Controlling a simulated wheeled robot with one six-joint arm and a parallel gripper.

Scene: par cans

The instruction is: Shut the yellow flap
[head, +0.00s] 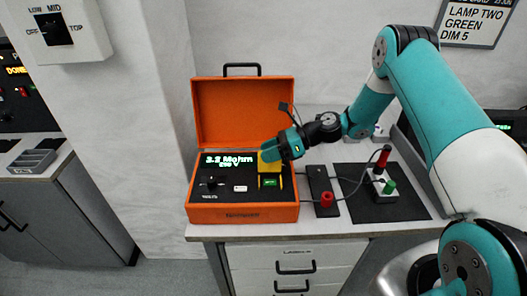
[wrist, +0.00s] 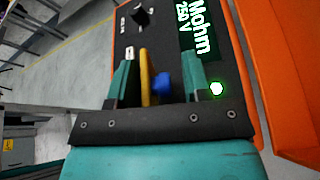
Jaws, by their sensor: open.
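The yellow flap (head: 264,167) is on the black panel of the open orange case, and it looks raised, partly hidden behind my gripper (head: 272,154). In the wrist view the flap (wrist: 147,75) shows nearly edge-on as a thin upright strip between the two fingers of my gripper (wrist: 160,62). A blue knob-like part (wrist: 162,87) is right beside the flap, also between the fingers. My gripper is open, with a gap on both sides of the flap. I cannot tell whether a finger touches it.
The orange case (head: 245,213) stands on a worktop with its lid (head: 243,110) up behind the panel. The panel's display (head: 228,160) reads 2.2 Mohm, 250 V. To the right are a black strip with a red plug (head: 327,199), cables and a black mat (head: 405,205).

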